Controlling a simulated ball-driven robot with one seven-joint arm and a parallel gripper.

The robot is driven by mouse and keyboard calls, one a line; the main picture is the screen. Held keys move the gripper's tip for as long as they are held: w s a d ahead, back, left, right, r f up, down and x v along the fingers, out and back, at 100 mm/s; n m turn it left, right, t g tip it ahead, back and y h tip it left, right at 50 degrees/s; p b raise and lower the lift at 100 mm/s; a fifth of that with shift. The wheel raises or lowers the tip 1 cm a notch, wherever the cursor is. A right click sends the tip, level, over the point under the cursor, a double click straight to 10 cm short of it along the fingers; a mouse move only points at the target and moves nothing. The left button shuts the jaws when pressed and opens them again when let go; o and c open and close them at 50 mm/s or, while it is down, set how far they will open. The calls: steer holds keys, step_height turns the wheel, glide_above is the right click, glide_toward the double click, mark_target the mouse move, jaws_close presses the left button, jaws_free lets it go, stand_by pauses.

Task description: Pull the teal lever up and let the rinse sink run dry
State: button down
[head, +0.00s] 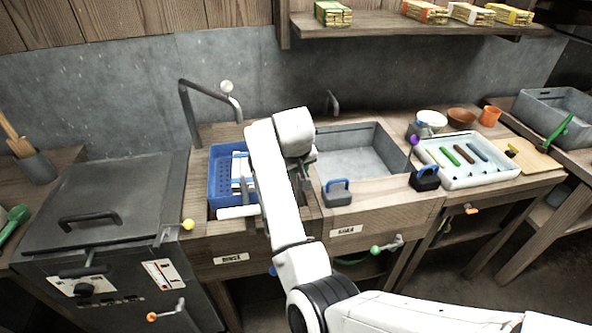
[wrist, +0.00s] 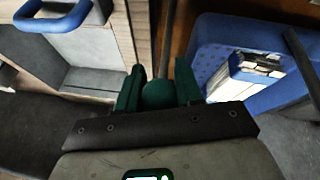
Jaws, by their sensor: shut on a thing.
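In the wrist view, my gripper (wrist: 159,84) is shut on a round teal knob (wrist: 158,94), which I take to be the end of the teal lever. The dark green fingers press it from both sides. The lever's shaft is hidden.
Right of my arm is a wide grey sink (head: 362,158). A blue-handled block (head: 337,194) and a dark one (head: 425,179) stand on its front edge. A green-knobbed lever (head: 376,250) juts out below. A bent tap (head: 187,112) rises behind the rinse sink.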

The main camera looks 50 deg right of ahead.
step_height(320, 180, up, 4)
steer(key=p, duration=0.3)
steer(key=shift+r, duration=0.1)
steer(key=shift+w, duration=0.1)
steer(key=c, duration=1.1)
jaws_free()
steer(key=shift+r, duration=0.15)
steer(key=o, duration=0.3)
steer(key=shift+o, duration=0.2)
steer(key=v, duration=1)
steer(key=shift+r, duration=0.25)
